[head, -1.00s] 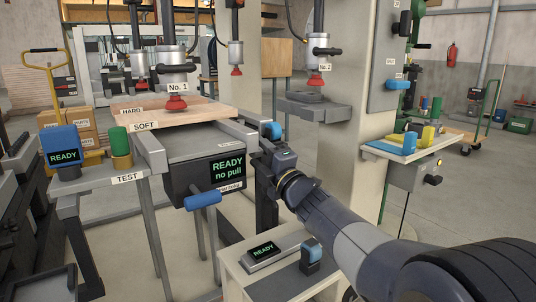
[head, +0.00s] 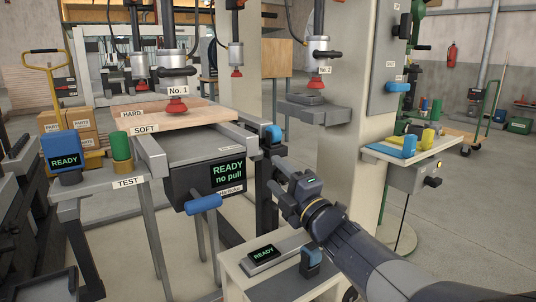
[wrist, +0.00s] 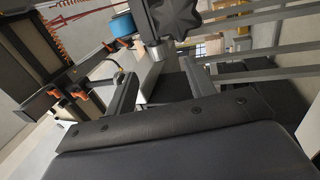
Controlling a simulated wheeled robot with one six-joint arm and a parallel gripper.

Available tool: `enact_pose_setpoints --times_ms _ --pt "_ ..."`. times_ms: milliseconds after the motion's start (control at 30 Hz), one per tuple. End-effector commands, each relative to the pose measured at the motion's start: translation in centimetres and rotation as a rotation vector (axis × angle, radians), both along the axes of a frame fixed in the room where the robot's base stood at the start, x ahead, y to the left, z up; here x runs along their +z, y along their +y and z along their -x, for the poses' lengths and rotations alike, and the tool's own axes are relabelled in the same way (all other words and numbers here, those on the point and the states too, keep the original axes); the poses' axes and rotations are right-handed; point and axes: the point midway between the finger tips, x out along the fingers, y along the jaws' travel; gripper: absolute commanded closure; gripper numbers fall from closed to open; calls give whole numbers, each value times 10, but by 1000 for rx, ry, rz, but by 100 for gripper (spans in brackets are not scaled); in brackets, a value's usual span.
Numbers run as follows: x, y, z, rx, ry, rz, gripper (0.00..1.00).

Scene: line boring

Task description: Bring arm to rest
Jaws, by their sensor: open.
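My gripper (head: 277,176) is in the middle of the head view, at the end of my arm that reaches in from the lower right. The unit's screen (head: 227,172) reads "READY no pull", and a blue handle (head: 203,203) sticks out below. I cannot tell the exact gap between gripper and unit.
A low bench (head: 232,270) with a small READY display (head: 263,252) and a blue-topped block (head: 311,260) lies below my arm. A beige column (head: 346,120) and a shelf (head: 422,150) with blue and yellow pieces stand to the right. Open floor lies at far right.

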Motion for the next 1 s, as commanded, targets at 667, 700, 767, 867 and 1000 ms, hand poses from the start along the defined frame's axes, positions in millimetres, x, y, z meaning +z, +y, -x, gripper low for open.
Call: enact_pose_setpoints --times_ms 667,700,767,867,1000 --pt "27 42 -63 -2 41 26 48" --pt "27 42 -63 -2 50 32 48" --pt "27 42 -63 -1 61 41 48" --pt "28 42 -63 -1 80 53 48" --pt "27 42 -63 -1 108 73 48"
